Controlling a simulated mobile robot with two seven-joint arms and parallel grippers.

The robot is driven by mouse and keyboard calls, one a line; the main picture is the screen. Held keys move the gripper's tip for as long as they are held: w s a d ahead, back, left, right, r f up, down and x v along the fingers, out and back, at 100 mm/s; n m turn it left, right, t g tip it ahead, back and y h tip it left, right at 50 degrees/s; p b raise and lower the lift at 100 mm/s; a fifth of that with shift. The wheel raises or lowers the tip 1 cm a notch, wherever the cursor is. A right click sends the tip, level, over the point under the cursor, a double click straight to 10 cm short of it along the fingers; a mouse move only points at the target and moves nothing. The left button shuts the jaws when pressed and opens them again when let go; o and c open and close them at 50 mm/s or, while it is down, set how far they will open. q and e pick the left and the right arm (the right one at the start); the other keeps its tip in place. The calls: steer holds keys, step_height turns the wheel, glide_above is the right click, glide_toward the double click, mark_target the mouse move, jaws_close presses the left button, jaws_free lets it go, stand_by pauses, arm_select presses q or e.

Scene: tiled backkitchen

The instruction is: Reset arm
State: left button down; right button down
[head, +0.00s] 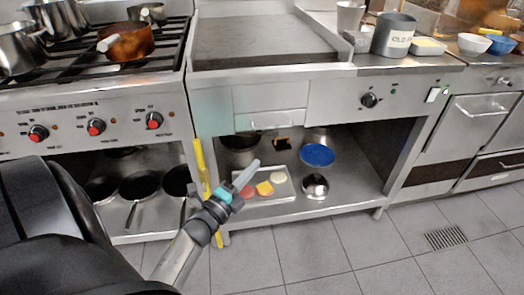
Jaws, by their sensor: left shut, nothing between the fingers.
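My left gripper (243,178) is in the middle of the head view, at the end of the arm that rises from the lower left. Its fingers are shut with nothing between them. It points up and to the right, in front of the open shelf (345,200) under the griddle. Whether it touches anything there I cannot tell. My right gripper is not in view.
A stove (95,95) with red knobs and pots stands at left. Tiled floor (320,255) is clear in front. A floor drain (446,238) lies at right.

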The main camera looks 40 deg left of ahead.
arm_select(q)
steer(key=shift+s, duration=0.25)
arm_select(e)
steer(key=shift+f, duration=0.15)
arm_select(q)
steer(key=shift+f, duration=0.1)
